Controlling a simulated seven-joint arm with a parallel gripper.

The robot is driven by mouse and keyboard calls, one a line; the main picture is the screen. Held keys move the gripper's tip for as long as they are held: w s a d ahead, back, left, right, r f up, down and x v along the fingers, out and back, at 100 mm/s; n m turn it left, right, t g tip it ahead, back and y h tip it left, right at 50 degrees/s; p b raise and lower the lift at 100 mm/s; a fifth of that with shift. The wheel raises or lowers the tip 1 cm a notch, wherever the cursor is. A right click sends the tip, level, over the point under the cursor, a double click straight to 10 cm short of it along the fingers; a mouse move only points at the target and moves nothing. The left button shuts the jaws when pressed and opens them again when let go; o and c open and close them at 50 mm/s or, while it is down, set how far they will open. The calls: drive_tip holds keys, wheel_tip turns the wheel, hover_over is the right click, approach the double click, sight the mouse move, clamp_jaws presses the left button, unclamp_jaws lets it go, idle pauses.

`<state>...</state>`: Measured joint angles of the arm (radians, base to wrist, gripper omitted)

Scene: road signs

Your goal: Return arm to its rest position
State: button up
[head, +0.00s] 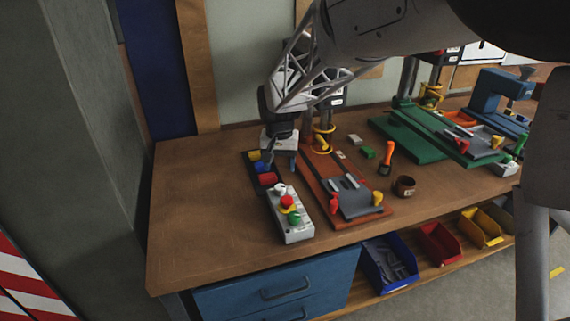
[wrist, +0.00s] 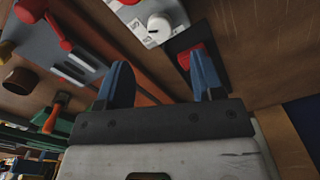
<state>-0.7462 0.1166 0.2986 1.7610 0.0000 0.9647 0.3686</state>
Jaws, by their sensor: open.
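My gripper (head: 281,162) is over the left-middle part of the wooden workbench (head: 200,220), pointing down near a dark narrow tray (head: 251,160) with coloured blocks. Its two blue fingers are apart in the wrist view (wrist: 160,78), with nothing between them. Whether a fingertip touches the tray or a block is hard to tell. My arm reaches in from the top right of the head view.
A grey button box (head: 291,229) stands in front of the tray. A red-orange fixture (head: 318,188) is right of the gripper, with an orange-handled tool (head: 388,152) and brown cup (head: 404,187) beyond. A green fixture (head: 415,140) stands farther right. The bench's left end is clear.

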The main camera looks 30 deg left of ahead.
idle(0.4)
drive_tip(key=s+d+r+m, duration=0.1)
drive_tip(key=s+d+r, duration=0.15)
drive_tip(key=d, duration=0.75)
drive_tip(key=s+d+r+t, duration=0.1)
drive_tip(key=d+r, duration=0.3)
drive_tip(key=d, duration=0.6)
drive_tip(key=s+d+r+m, duration=0.1)
drive_tip(key=s+d+r, duration=0.15)
drive_tip(key=d, duration=0.75)
drive_tip(key=s+d+m+t, duration=0.1)
drive_tip(key=s+d+m, duration=0.1)
drive_tip(key=s+d, duration=1.8)
drive_tip(key=shift+s+d+f+m+t, duration=0.2)
drive_tip(key=shift+d+f+m+t, duration=0.15)
drive_tip(key=shift+d, duration=0.7)
